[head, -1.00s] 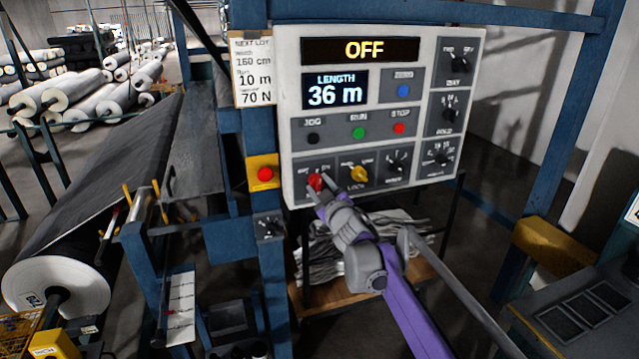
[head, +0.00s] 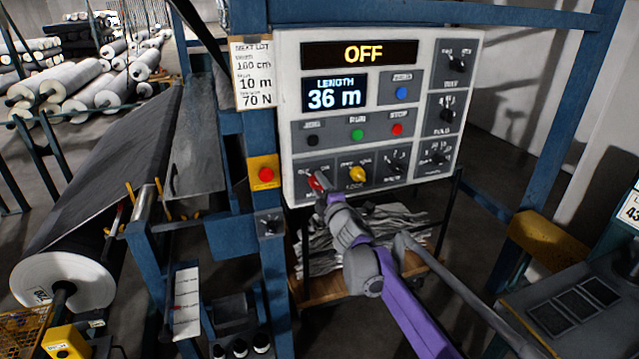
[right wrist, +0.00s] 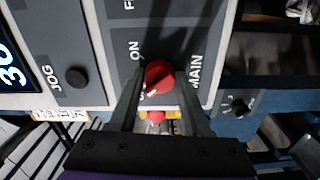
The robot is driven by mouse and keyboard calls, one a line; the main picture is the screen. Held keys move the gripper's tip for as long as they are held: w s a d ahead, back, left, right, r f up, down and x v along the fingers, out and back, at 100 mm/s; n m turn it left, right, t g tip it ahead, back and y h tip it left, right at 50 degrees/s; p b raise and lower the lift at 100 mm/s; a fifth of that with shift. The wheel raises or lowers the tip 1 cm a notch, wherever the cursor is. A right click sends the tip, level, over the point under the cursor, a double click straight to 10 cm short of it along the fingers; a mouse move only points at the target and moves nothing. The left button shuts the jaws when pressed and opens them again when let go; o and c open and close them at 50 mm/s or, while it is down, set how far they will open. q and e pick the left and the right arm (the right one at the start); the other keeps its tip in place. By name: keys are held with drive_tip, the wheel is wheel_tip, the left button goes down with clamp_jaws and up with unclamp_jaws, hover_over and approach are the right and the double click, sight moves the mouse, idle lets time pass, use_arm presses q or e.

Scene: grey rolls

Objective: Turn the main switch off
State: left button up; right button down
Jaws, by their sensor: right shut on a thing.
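The red main switch (head: 317,182) is a knob at the lower left of the white control panel (head: 292,100). In the right wrist view the red knob (right wrist: 158,75) sits between the words ON and MAIN, with a white pointer mark on it. My right gripper (head: 322,190) is at the knob. In the right wrist view its two dark fingers (right wrist: 158,95) stand on either side of the knob and are shut on it. The panel's top display (head: 360,54) reads OFF. My left gripper is in neither view.
A yellow lock knob (head: 358,174) is just right of the main switch. A red button on a yellow box (head: 265,174) is left of the panel. JOG, RUN and STOP buttons sit above. A large grey roll (head: 62,282) stands at the left, and a blue post (head: 560,130) at the right.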

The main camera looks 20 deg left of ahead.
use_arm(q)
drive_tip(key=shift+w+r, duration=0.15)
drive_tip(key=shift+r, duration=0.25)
use_arm(e)
drive_tip(key=shift+n, duration=0.6)
drive_tip(key=shift+c, duration=1.8)
unclamp_jaws()
drive_tip(key=shift+s, duration=0.1)
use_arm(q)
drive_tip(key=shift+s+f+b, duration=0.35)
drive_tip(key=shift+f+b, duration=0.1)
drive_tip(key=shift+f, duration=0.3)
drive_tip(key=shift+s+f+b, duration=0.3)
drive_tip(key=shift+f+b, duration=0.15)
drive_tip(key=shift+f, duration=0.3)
use_arm(e)
drive_tip(key=v, duration=1)
drive_tip(key=shift+s+d, duration=0.25)
drive_tip(key=shift+d, duration=0.05)
